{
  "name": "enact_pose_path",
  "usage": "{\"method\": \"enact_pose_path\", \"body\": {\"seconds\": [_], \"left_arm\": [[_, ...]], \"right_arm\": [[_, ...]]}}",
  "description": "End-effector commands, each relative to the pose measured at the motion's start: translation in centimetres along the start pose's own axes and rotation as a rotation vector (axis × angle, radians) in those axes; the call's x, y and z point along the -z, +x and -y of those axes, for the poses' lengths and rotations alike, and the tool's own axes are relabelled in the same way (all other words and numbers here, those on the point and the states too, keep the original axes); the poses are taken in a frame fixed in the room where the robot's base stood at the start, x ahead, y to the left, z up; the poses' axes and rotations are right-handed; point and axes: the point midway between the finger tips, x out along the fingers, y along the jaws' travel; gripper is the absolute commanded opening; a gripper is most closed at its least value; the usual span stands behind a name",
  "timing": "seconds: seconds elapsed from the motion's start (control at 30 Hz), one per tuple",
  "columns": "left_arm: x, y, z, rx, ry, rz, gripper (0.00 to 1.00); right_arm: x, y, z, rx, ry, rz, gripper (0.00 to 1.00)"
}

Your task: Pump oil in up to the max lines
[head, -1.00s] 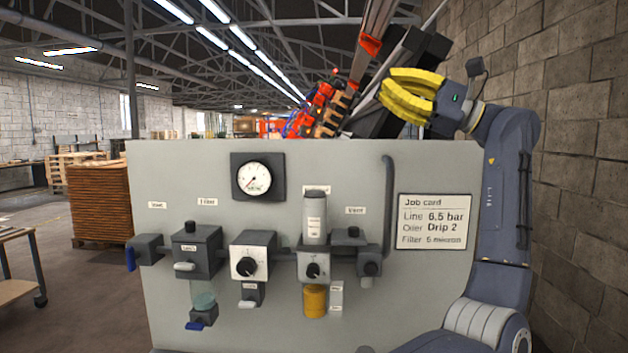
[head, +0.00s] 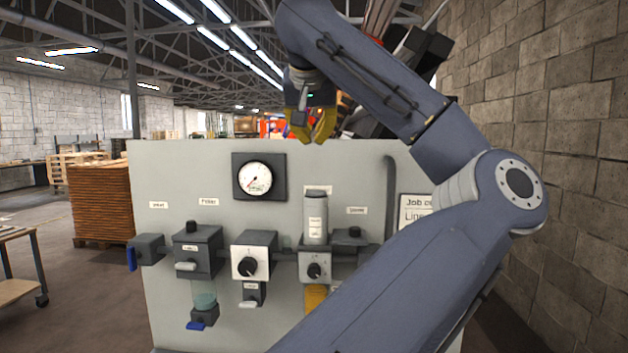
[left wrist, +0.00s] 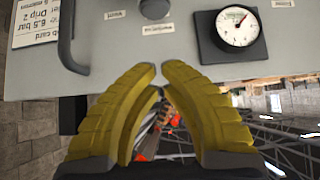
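The grey panel (head: 160,300) carries a row of air-line units. The unit with a clear upper cylinder (head: 315,228) and dial has an amber bowl (head: 314,297) below, partly hidden by my arm. A second unit has a pale bluish bowl (head: 204,300). No max lines can be made out. My left gripper (head: 312,140) has yellow fingers pointing down at the panel's top edge, above the cylinder and right of the gauge (head: 255,178). In the left wrist view its fingers (left wrist: 158,74) are apart with nothing between them. My right gripper is not in view.
The job card (head: 415,212) is mostly behind my arm; it also shows inverted in the left wrist view (left wrist: 36,20). A blue-handled inlet valve (head: 148,250) is at left. A brick wall (head: 570,90) stands close at right.

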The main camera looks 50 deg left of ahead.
Motion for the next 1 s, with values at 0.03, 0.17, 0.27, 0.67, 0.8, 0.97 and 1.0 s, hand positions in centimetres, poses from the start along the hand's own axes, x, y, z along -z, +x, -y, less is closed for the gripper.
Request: {"method": "enact_pose_path", "body": {"seconds": [0.03, 0.17, 0.27, 0.67, 0.8, 0.97, 1.0], "left_arm": [[0.0, 0.0, -0.1, -0.008, -0.006, -0.003, 0.00], [0.0, 0.0, -0.1, -0.011, -0.009, -0.004, 0.00], [0.0, 0.0, -0.1, -0.010, -0.008, -0.003, 0.00], [0.0, 2.5, -0.1, -0.007, -0.006, 0.000, 0.00], [0.0, 5.0, -0.1, -0.006, -0.005, 0.001, 0.00], [0.0, 7.9, -0.1, -0.005, -0.006, 0.000, 0.00], [0.0, 8.5, -0.1, -0.005, -0.005, 0.001, 0.00]], "right_arm": [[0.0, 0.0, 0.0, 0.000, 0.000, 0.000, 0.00], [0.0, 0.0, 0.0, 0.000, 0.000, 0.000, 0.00], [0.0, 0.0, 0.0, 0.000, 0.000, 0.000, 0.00], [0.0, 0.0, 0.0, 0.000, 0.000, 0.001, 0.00], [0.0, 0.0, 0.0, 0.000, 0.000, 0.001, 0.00], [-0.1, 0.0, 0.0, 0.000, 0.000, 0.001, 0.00], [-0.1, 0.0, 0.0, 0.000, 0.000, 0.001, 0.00]]}}
